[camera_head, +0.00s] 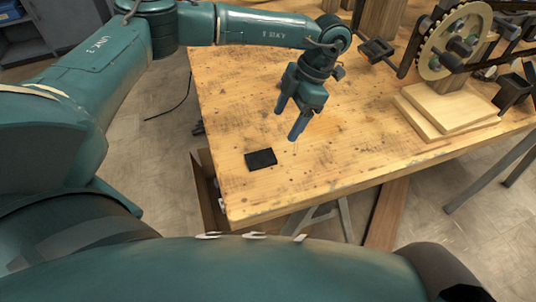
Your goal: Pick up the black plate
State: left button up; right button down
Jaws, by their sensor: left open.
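The black plate (261,159) is a small, flat, dark rectangle lying on the wooden table (345,155), near its front left corner. My left gripper (288,123) is above the table, up and to the right of the plate in the picture. Its two teal fingers are apart and point down, with nothing between them. It does not touch the plate. My right gripper is not in view.
A wooden stand (449,108) with a large toothed wheel (436,57) and other metal parts fills the table's right side. A black and orange part (376,50) is near the back. The table is clear around the plate.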

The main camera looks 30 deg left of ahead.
pick_arm(q)
send_over(265, 151)
jog(key=d, duration=0.3)
jog(key=f, duration=0.6)
jog(key=shift+a+p, duration=0.2)
jog(key=shift+p, duration=0.2)
jog(key=shift+p+x, duration=0.4)
jog(key=shift+x, duration=2.6)
jog(key=shift+w+a, duration=0.1)
jog(key=shift+a, duration=0.05)
jog(key=c, duration=1.4)
